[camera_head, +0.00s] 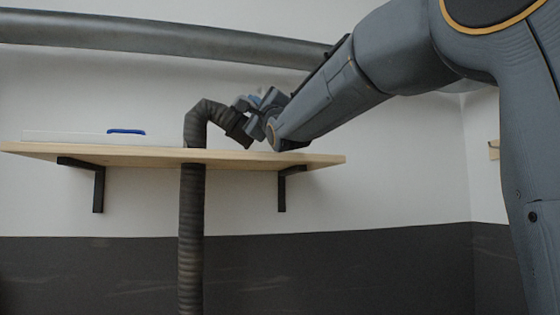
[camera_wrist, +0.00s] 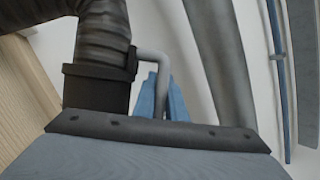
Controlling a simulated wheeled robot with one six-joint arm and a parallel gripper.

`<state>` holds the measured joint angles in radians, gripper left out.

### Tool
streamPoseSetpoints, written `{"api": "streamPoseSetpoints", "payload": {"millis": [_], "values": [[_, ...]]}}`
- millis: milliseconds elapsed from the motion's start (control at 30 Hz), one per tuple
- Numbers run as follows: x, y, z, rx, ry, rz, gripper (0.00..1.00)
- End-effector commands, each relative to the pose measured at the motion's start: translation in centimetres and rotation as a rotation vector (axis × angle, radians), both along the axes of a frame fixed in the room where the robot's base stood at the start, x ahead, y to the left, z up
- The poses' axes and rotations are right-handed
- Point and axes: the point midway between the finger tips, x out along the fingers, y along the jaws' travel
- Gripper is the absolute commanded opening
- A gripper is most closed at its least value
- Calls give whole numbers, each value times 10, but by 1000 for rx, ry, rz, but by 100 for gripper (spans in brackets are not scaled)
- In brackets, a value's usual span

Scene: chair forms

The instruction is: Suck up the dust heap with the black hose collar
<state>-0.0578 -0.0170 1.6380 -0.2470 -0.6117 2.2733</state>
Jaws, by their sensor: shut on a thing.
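My gripper (camera_head: 252,107) is at the collar, above the right part of the shelf. In the wrist view the collar (camera_wrist: 97,88) has a grey bent handle (camera_wrist: 152,56), and the blue fingers of my gripper (camera_wrist: 163,100) are shut on this handle. The collar's mouth is hidden behind a dark edge. I see no dust heap in either view; the shelf's top is barely visible from below.
The wooden shelf (camera_head: 95,153) sits on black brackets (camera_head: 98,188) against a white wall. A flat blue thing (camera_head: 126,131) shows above its left part. A thick grey pipe (camera_head: 150,38) crosses the wall above. Free space lies between the pipe and the shelf.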

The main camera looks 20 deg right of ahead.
Motion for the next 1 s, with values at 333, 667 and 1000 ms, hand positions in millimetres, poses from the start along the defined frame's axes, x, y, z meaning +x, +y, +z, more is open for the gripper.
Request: {"api": "streamPoseSetpoints", "payload": {"millis": [333,667,1000], "values": [[-1,0,23,-1,-2,0,0],[-1,0,52,1,-2,1,0],[0,0,81,1,-3,0,0]]}}
